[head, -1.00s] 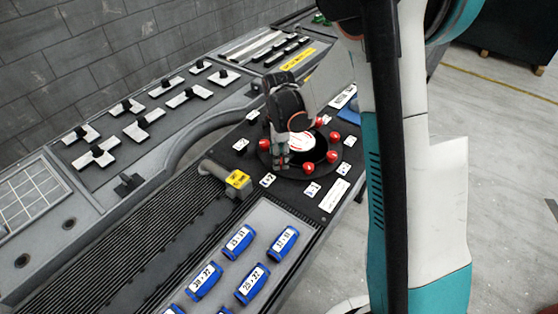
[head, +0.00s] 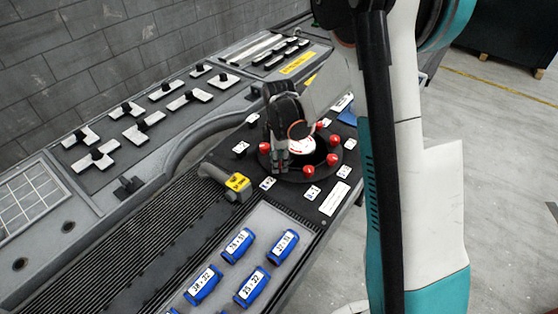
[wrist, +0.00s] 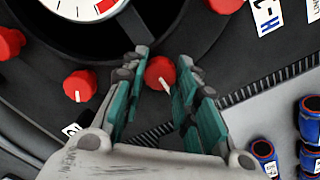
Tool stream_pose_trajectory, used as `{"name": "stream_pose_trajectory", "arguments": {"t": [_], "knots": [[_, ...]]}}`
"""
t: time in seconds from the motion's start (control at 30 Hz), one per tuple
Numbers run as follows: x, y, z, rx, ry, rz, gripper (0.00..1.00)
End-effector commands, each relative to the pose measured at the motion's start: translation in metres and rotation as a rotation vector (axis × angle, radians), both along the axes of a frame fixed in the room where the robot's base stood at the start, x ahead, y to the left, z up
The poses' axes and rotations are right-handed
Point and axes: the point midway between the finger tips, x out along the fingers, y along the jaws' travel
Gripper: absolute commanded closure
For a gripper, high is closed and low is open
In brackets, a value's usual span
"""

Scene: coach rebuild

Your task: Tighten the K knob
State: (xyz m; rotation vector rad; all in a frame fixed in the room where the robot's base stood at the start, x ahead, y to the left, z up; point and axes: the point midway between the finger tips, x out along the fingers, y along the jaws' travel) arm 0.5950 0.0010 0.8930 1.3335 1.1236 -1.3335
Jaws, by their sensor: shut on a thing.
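Several red knobs stand on a black ring around a round white gauge (head: 302,146). My gripper (head: 281,163) reaches down at the near left part of this ring. In the wrist view, my gripper (wrist: 161,85) is shut on a red knob (wrist: 160,72) with a white pointer line, one finger on each side. I cannot read this knob's letter, so I cannot tell whether it is the K knob. The knob beside it at the upper right (wrist: 225,4) has an "H-1" label (wrist: 268,15). In the head view, the fingers hide the held knob.
Another red knob (wrist: 80,85) stands close left of the fingers. A grey handheld tool with a yellow label (head: 238,183) lies left of the ring. Blue labelled cylinders (head: 238,244) lie in a grey tray at the front. The grey wall is behind the console.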

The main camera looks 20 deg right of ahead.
Motion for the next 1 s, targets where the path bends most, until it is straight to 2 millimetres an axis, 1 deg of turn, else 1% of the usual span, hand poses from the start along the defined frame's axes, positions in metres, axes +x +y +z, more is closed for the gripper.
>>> {"name": "stream_pose_trajectory", "arguments": {"t": [0.17,0.37,1.0], "knots": [[-0.0001,0.0000,-0.0006,0.000,0.000,-0.059,0.96],[-0.0001,0.0000,-0.0010,0.000,0.000,-0.196,0.96],[0.0000,0.0000,-0.0007,0.000,0.000,-0.798,0.96]]}}
